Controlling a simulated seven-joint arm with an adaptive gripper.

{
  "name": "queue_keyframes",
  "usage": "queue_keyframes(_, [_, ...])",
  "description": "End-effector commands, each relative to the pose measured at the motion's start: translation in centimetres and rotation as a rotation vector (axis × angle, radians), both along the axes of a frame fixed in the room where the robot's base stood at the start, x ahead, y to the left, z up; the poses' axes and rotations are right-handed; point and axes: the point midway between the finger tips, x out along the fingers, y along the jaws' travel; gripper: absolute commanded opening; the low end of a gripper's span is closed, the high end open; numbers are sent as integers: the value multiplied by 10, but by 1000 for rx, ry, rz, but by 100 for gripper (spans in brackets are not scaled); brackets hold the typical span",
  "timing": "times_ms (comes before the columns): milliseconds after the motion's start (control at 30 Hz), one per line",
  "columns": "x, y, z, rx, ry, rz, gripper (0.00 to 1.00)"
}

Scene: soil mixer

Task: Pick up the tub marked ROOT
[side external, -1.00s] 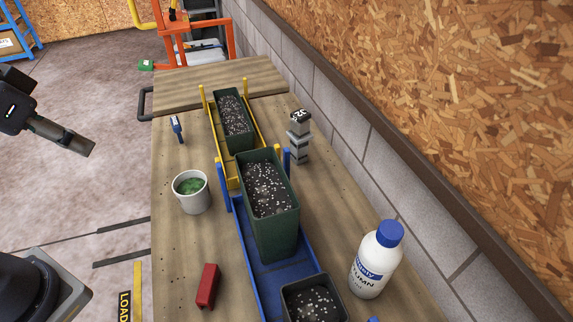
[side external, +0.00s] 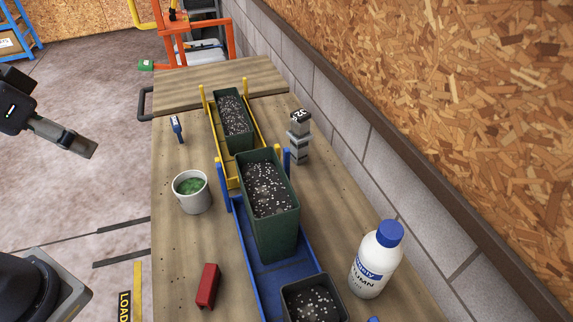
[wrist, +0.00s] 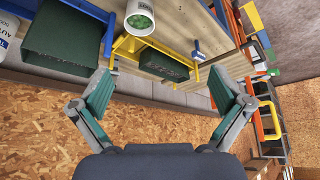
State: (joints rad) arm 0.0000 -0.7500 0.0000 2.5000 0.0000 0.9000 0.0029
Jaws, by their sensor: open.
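A tall dark green tub (side external: 273,230) of speckled soil stands upright in the blue rack (side external: 258,275). A lower green tub (side external: 236,125) of soil sits in the yellow rack (side external: 226,172) behind it. A small dark pot of soil (side external: 313,300) is in the blue rack's near end, partly cut off. In the wrist view the tall tub (wrist: 60,38) is upper left and the lower tub (wrist: 163,63) lies ahead, between the fingers. My gripper (side external: 92,150) is open, empty and left of the bench, apart from both; its fingers (wrist: 160,92) are spread wide.
A white cup with green contents (side external: 191,192) stands left of the racks. A red block (side external: 207,286) lies nearer. A white bottle with blue cap (side external: 374,262) and a grey stamp-like device (side external: 299,137) stand on the right, near the wall. A small blue item (side external: 177,128) lies behind the cup.

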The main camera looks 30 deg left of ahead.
Motion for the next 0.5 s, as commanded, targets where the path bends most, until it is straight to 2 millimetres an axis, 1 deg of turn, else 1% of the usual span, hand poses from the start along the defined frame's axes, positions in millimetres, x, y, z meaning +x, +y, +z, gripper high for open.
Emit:
queue_keyframes(67, [0, 0, 0, 17, 0, -33, 100])
queue_keyframes(133, [-1, 0, 0, 61, 3, -115, 100])
queue_keyframes(167, [-1, 0, 0, 91, 4, -167, 100])
queue_keyframes(233, [2, 1, 8, 184, -7, -328, 100])
queue_keyframes(267, [5, 1, 12, 233, -9, -413, 100])
queue_keyframes(367, [20, -2, 22, 411, 19, -737, 100])
queue_keyframes(400, [28, -3, 25, 478, 38, -875, 100])
queue_keyframes(467, [42, -7, 27, 570, 72, -1089, 100])
queue_keyframes(500, [53, -10, 26, 625, 98, -1236, 100])
